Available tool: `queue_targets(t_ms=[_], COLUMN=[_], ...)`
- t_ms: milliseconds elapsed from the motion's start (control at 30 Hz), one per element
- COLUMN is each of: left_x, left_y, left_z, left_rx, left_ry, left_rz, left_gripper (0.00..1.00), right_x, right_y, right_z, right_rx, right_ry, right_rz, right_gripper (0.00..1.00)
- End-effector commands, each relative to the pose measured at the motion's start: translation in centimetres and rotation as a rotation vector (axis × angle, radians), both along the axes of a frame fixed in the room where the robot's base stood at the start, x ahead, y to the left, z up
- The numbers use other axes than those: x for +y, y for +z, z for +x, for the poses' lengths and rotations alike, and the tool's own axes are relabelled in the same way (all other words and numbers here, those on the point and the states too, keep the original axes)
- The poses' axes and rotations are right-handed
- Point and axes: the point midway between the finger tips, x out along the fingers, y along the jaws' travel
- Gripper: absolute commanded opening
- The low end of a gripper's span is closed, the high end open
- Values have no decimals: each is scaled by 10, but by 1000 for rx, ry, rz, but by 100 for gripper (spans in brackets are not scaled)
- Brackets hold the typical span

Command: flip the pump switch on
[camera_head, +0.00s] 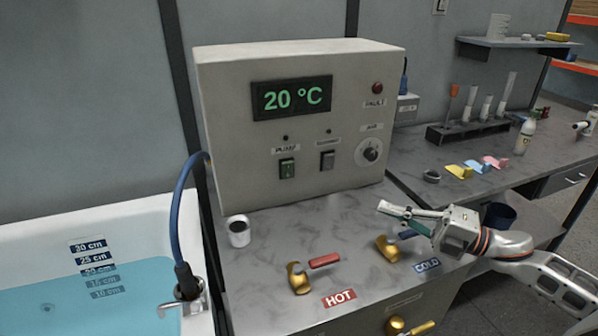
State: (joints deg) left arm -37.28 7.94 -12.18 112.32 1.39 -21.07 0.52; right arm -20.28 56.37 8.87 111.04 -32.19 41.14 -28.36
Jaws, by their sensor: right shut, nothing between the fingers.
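A small dark lamp sits above the label. A grey rocker switch (327,160) is to its right. My right gripper (384,208) is shut and empty, pointing left. In the picture it is below and right of the box's front, near the cold tap, and well apart from the pump switch. My left gripper is not in view.
A red-handled hot tap (324,261) and a blue-handled cold tap (388,248) stand on the grey counter. A white cup (238,231) is at the box's left corner. The bathtub (120,212) holds blue water. A tube rack (468,131) stands behind on the right.

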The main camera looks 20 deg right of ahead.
Motion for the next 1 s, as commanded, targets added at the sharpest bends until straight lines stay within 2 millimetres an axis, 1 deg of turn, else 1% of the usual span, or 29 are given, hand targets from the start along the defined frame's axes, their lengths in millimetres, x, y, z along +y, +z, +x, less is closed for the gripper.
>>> queue_targets(t_ms=[167,267,533,1000], left_x=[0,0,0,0], left_y=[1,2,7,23], left_z=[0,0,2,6], left_rx=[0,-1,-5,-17], left_ry=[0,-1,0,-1], left_rz=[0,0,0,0], left_gripper=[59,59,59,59], right_x=[8,16,42,91], right_y=[2,4,8,16], right_z=[7,15,40,85], right_rx=[-4,-4,-4,-3], right_ry=[1,2,0,0], right_rz=[1,1,0,2], right_gripper=[0,0,0,0])
